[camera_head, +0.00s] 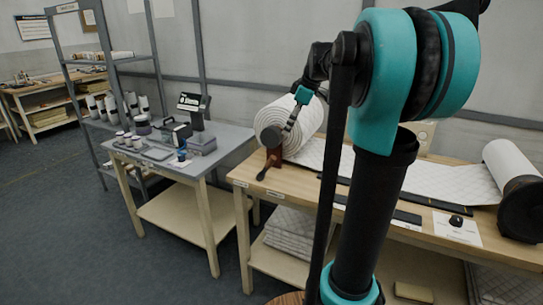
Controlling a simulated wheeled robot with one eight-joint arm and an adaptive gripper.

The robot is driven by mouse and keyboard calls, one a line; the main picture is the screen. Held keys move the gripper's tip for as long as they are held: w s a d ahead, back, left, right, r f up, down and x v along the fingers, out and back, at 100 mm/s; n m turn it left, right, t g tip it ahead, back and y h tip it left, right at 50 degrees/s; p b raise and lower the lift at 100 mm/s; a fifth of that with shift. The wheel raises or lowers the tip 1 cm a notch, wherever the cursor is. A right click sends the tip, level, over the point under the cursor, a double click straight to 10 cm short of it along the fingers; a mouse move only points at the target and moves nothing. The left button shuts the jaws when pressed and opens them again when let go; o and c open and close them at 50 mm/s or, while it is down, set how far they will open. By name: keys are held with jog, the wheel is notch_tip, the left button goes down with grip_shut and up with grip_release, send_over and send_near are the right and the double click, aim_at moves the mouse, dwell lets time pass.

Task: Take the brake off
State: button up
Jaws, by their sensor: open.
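The left wadding roll (300,122) is white and lies on the wooden bench (247,178), with a round grey end disc (271,136) toward me. A brown bracket (273,156) shows below the disc. A dark lever-like piece with a rounded end (263,173) juts down-left at the bench's left end; it may be the brake, but I cannot be sure. My gripper (288,129) is small in view, in front of the roll, pointing down-left toward the disc and lever. It is open; its fingers are hard to make out. I cannot tell whether it touches anything.
My arm hides the middle of the bench. A white sheet (435,178) runs across the bench to another roll (506,172) at right. A dark mouse-like object (456,220) lies on paper. A grey table (215,161) with jars and devices stands left; floor is clear farther left.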

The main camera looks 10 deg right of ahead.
aim_at(274, 158)
jog(key=x, duration=1.7)
jog(key=shift+c, duration=0.5)
grip_shut()
